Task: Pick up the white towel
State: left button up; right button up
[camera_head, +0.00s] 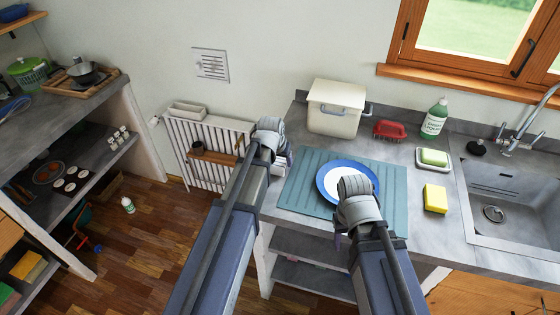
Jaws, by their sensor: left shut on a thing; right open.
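My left gripper (284,160) is by the left end of the counter, near the white radiator. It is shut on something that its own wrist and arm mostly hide. A small pale patch (278,171) shows just below it; I cannot tell whether this is the white towel. No white towel can be made out clearly elsewhere. My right gripper (340,238) is open, at the front edge of the counter near the plate; its wrist hides most of its fingers.
A blue-rimmed plate (335,174) lies on a teal mat (300,188). Behind are a cream bin (333,115), red brush (390,129) and green bottle (435,117). A yellow sponge (435,198) lies left of the sink (505,178). The white radiator (183,150) stands against the wall.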

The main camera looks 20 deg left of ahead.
aim_at(280, 159)
pick_arm(q)
notch_tip(280, 159, up, 9)
jog(key=p, duration=0.8)
jog(key=o, duration=0.8)
jog(key=c, duration=0.6)
